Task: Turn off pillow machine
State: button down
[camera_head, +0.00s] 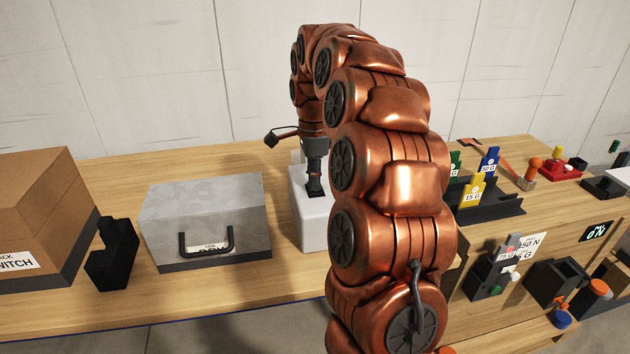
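A white box-shaped machine (312,237), which may be the pillow machine, stands on the wooden table behind my arm. My copper-coloured arm hides its right part, and I see no label or switch on it. My gripper (314,192) points down, its dark narrow tip at or just above the machine's top. I cannot tell whether it touches the machine, or whether the fingers are open or shut.
A grey metal box with a black handle (205,212) stands left of the white machine. Further left are a black block (112,255) and a large brown box (38,215). Coloured weights in a black rack (490,208) and a red device (561,170) stand on the right.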

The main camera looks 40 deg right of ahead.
jog(key=shift+w+d, duration=0.2)
jog(key=shift+w, duration=0.3)
jog(key=shift+r, duration=0.15)
jog(key=r, duration=0.2)
jog(key=r+p, duration=0.1)
jog(key=shift+w+d+r, duration=0.15)
jog(key=shift+w+r, duration=0.1)
jog(key=shift+r, duration=0.05)
notch_tip(320, 180, up, 10)
jog(key=w+p, duration=0.1)
jog(key=p, duration=0.4)
jog(key=shift+d, duration=0.25)
jog(key=shift+w+r, duration=0.1)
jog(key=p, duration=0.1)
jog(key=s+p, duration=0.1)
jog(key=shift+s+a+r+g+p, duration=0.15)
jog(key=shift+r+g+p, duration=0.05)
jog(key=shift+g+p, duration=0.15)
